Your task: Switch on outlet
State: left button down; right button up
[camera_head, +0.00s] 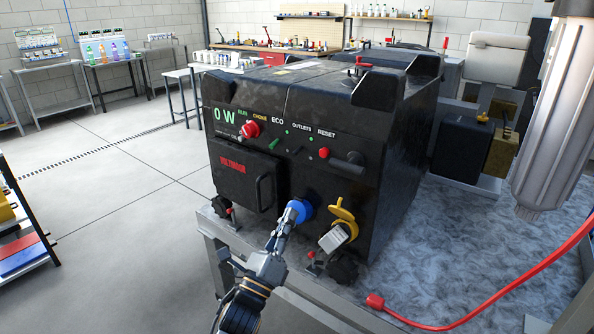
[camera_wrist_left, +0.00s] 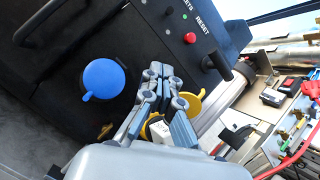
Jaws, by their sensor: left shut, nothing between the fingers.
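A black generator (camera_head: 300,120) stands on a metal-topped table. Its front panel reads 0 W and carries the labels ECO, OUTLETS and RESET. A red RESET button (camera_head: 323,153) is at the panel's right; it also shows in the left wrist view (camera_wrist_left: 190,38). Small dark controls sit under OUTLETS; their positions are too small to tell. Below are a blue round outlet cover (camera_head: 302,208) and a raised yellow outlet cover (camera_head: 343,210) with a pale plug (camera_head: 335,239) under it. My left gripper (camera_head: 286,222) is shut and empty, in front of the blue cover. My right gripper is out of view.
A black handle bar (camera_head: 348,165) juts out right of RESET. A black door with a handle (camera_head: 262,190) is left of the blue cover. A red cable (camera_head: 450,326) lies across the table (camera_head: 440,240) at right. Shelves and benches stand far behind.

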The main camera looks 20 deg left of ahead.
aim_at(312, 166)
pick_arm(q)
jog(key=p+x, duration=0.2)
jog(key=x, duration=0.8)
jog(key=shift+w+r+p, duration=0.2)
jog(key=shift+r+p, duration=0.05)
jog(key=shift+p, duration=0.1)
jog(key=shift+s+a+r+p, duration=0.15)
jog(key=shift+a+r+p, duration=0.25)
jog(key=shift+a+r, duration=0.2)
jog(key=shift+s+a+r+p, duration=0.2)
jog(key=shift+a+r+p, duration=0.15)
jog(key=shift+a+r, duration=0.3)
jog(key=shift+w, duration=0.1)
